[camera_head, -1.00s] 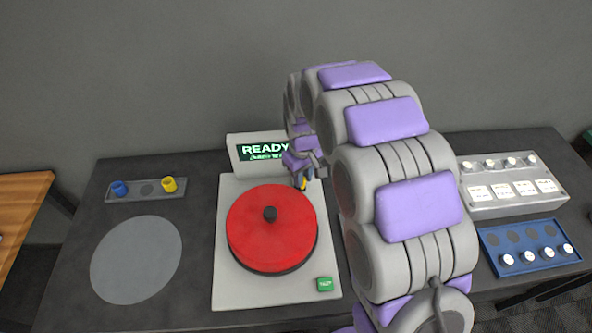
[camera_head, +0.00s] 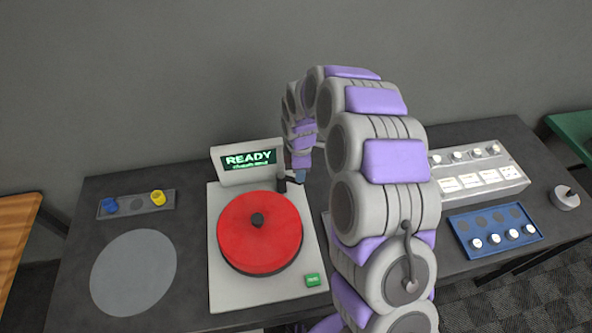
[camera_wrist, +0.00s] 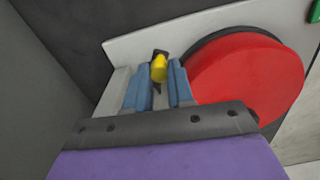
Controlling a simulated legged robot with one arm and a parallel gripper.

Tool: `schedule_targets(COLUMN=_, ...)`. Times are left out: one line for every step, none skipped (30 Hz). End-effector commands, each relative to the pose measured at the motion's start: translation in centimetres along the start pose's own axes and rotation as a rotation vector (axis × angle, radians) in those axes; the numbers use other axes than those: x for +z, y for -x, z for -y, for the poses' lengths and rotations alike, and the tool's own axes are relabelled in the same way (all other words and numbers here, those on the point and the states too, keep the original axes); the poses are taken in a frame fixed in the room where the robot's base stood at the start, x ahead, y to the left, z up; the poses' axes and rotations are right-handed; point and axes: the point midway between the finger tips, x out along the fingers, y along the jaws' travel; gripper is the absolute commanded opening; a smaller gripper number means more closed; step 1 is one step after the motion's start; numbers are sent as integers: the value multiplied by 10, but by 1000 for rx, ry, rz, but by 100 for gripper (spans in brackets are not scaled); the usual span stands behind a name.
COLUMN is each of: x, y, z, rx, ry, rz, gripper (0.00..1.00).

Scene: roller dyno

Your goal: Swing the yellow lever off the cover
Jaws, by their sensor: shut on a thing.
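The red round cover (camera_head: 260,240) with a black centre knob sits on a pale machine. It also shows at the right of the wrist view (camera_wrist: 250,80). The yellow lever (camera_wrist: 158,68) has a yellow tip and a dark arm, beside the cover's edge in the wrist view. In the head view its dark part (camera_head: 287,185) shows at the machine's back right corner, and the yellow tip is hidden. My gripper (camera_wrist: 158,80) has its blue fingers on either side of the lever and is shut on it. My gripper is small in the head view (camera_head: 299,178).
A screen (camera_head: 248,160) reading READY stands behind the cover. A green button (camera_head: 312,280) is at the machine's front right. A small tray (camera_head: 136,204) holds blue and yellow pegs at left. A blue tray (camera_head: 497,231) and a grey box (camera_head: 480,172) are at right.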

Motion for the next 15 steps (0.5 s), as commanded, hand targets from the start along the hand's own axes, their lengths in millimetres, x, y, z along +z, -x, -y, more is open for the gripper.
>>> schedule_targets(x=1, y=2, z=-3, rx=1, ry=43, rz=-1, gripper=0)
schedule_targets(x=1, y=2, z=-5, rx=2, ry=71, rz=-1, gripper=0)
schedule_targets(x=2, y=3, z=-7, rx=2, ry=108, rz=-1, gripper=0)
schedule_targets(x=2, y=3, z=-9, rx=2, ry=136, rz=-1, gripper=0)
schedule_targets(x=3, y=3, z=-10, rx=3, ry=163, rz=-1, gripper=0)
schedule_targets(x=4, y=3, z=-13, rx=4, ry=197, rz=-1, gripper=0)
schedule_targets(x=4, y=3, z=-15, rx=5, ry=223, rz=-1, gripper=0)
schedule_targets(x=4, y=3, z=-16, rx=6, ry=248, rz=-1, gripper=0)
schedule_targets(x=5, y=3, z=-19, rx=6, ry=280, rz=-1, gripper=0)
schedule_targets(x=5, y=2, z=-20, rx=6, ry=304, rz=-1, gripper=0)
schedule_targets(x=5, y=2, z=-22, rx=7, ry=326, rz=0, gripper=0)
schedule_targets(x=5, y=2, z=-23, rx=6, ry=355, rz=0, gripper=0)
schedule_targets(x=5, y=2, z=-24, rx=6, ry=375, rz=0, gripper=0)
schedule_targets(x=5, y=2, z=-25, rx=6, ry=394, rz=0, gripper=0)
schedule_targets(x=5, y=1, z=-27, rx=5, ry=419, rz=0, gripper=0)
